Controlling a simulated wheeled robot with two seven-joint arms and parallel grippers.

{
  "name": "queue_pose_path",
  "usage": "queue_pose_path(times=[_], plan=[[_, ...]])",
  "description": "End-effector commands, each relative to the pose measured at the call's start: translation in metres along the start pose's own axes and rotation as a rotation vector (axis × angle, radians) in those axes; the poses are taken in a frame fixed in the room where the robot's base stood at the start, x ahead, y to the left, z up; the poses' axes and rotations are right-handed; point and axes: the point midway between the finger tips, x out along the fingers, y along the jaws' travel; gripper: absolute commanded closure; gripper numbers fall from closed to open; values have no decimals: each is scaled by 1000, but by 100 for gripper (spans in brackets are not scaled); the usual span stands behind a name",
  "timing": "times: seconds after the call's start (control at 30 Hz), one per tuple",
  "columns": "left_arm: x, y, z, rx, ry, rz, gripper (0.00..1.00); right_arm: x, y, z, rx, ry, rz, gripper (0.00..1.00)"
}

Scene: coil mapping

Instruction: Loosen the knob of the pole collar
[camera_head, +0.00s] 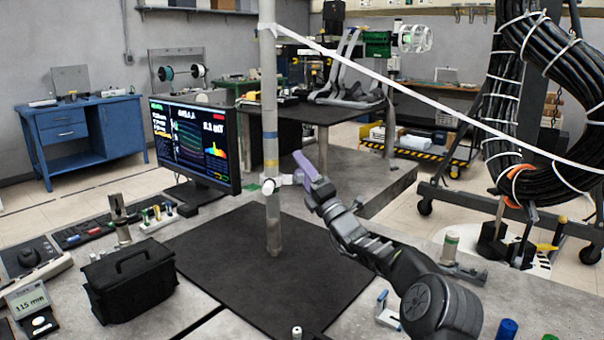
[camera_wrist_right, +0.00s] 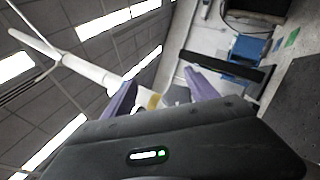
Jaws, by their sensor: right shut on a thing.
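A pale upright pole (camera_head: 271,110) stands on a dark mat, and a white collar (camera_head: 270,185) sits around it at about mid-height. My right gripper (camera_head: 303,178), with purple fingers, reaches in from the right at the collar's right side. It is shut on the collar's knob, which the fingers mostly hide in the head view. In the right wrist view the pole (camera_wrist_right: 85,68) runs from the upper left to between the purple fingers (camera_wrist_right: 160,95). My left gripper is in neither view.
A monitor (camera_head: 195,140) stands close left of the pole, and a black bag (camera_head: 130,285) lies front left. A white line (camera_head: 430,101) runs from the pole top to a cable coil (camera_head: 505,90) at right. The dark mat (camera_head: 220,265) is mostly clear.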

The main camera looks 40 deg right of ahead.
Motion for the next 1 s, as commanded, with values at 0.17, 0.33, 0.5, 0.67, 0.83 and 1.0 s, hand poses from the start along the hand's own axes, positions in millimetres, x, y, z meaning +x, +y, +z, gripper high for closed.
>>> queue_pose_path(times=[0.17,0.33,0.5,0.67,0.83,1.0], plan=[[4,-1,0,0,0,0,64,-2,4,0,-1,0,14,47],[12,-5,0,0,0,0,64,-14,-2,1,-3,-1,13,47],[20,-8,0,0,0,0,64,-27,-8,3,-4,-2,10,47],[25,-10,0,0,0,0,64,-39,-14,3,-3,-2,5,47],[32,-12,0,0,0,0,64,-51,-20,3,-2,-1,4,47],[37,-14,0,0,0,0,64,-63,-25,3,-1,-1,2,47]])
